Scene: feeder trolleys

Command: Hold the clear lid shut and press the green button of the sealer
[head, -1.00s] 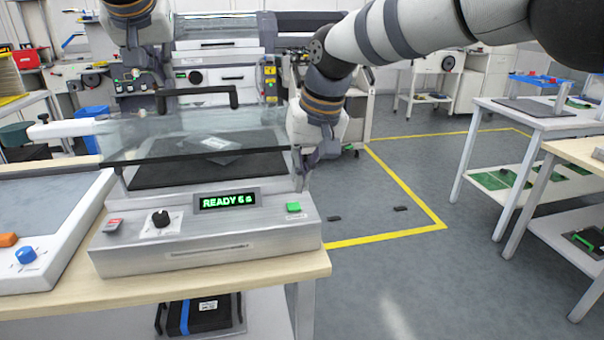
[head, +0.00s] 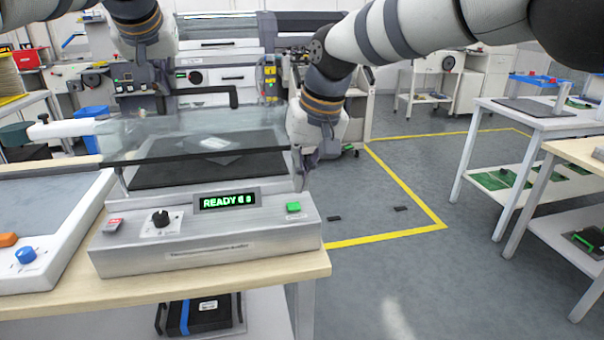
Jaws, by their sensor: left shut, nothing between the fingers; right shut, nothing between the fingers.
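The sealer (head: 215,255) is a silver box on a wooden-topped bench, with a display reading READY. A flat pale packet (head: 214,143) shows through the lid. The green button (head: 293,207) is at the right of the front panel. My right gripper (head: 301,187) is shut and empty, pointing down just above and behind the button, apparently apart from it. My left gripper (head: 161,108) is shut and empty, behind or above the lid left of the handle; its tips are hard to make out.
A black dial (head: 160,218) and a red switch (head: 113,225) share the panel. A white device with a blue knob (head: 26,255) stands at left. A black box (head: 200,314) lies on the shelf below. Open floor lies right of the bench.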

